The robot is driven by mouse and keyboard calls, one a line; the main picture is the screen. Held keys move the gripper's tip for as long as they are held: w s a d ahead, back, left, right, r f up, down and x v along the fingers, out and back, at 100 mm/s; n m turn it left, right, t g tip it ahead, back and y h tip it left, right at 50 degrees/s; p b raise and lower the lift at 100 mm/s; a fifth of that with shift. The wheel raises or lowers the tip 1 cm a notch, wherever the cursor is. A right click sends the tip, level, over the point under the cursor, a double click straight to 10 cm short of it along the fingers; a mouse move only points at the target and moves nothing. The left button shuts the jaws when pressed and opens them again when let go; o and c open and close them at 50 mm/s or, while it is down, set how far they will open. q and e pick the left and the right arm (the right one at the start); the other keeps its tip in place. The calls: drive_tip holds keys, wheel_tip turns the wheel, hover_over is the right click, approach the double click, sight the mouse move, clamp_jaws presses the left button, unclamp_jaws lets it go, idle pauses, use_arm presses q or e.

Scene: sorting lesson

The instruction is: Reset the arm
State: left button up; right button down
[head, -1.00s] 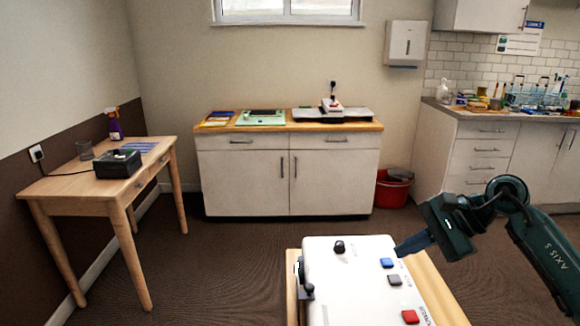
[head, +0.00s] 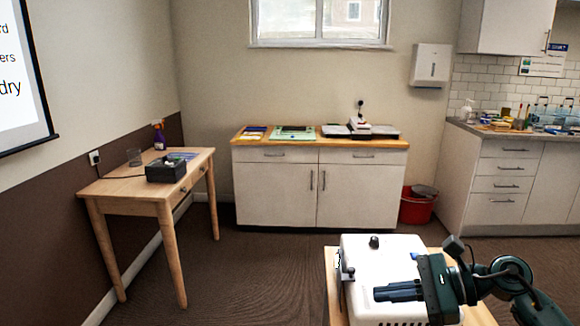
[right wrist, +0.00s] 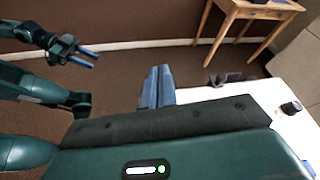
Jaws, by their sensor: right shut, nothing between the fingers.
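My right gripper (head: 378,293) is shut and empty, pointing left over the white box (head: 352,300) at the lower right of the head view. In the right wrist view its blue fingers (right wrist: 158,72) lie together beside the box (right wrist: 262,92). The box has a black knob (head: 374,242) and a blue button (head: 414,255) on top; my gripper hides the other buttons. My left gripper (right wrist: 88,56) shows only in the right wrist view, at upper left, away from the box; its finger gap is unclear.
The box stands on a wooden table (head: 333,290). A wooden desk (head: 125,187) with a black box (head: 166,171) is at left. A white cabinet (head: 275,195) and a red bin (head: 416,208) stand at the back. Brown floor between them is clear.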

drive_tip(key=s+a+m+t+y+p, duration=0.2)
drive_tip(key=s+a+m+t+y, duration=0.25)
drive_tip(key=m, duration=0.95)
use_arm(q)
drive_tip(key=r+p, duration=0.1)
drive_tip(key=a+r+y+p, duration=0.1)
drive_tip(key=p, duration=0.1)
drive_tip(key=shift+s+a+g, duration=0.3)
drive_tip(key=shift+s, duration=0.05)
use_arm(e)
drive_tip(key=s+f+n+h, duration=0.5)
drive_tip(key=f+n, duration=0.1)
drive_tip(key=n, duration=0.5)
drive_tip(key=s+f+n+t+h, duration=0.1)
drive_tip(key=s+f+n+h, duration=0.3)
drive_tip(key=f+n, duration=0.3)
drive_tip(key=s+d+f+n+t+h, duration=0.1)
drive_tip(key=s+f+n+h, duration=0.4)
drive_tip(key=n, duration=1.1)
drive_tip(key=shift+s+f+n+h, duration=0.35)
drive_tip(key=shift+s+f, duration=0.2)
drive_tip(key=shift+f, duration=0.2)
drive_tip(key=shift+t, duration=0.25)
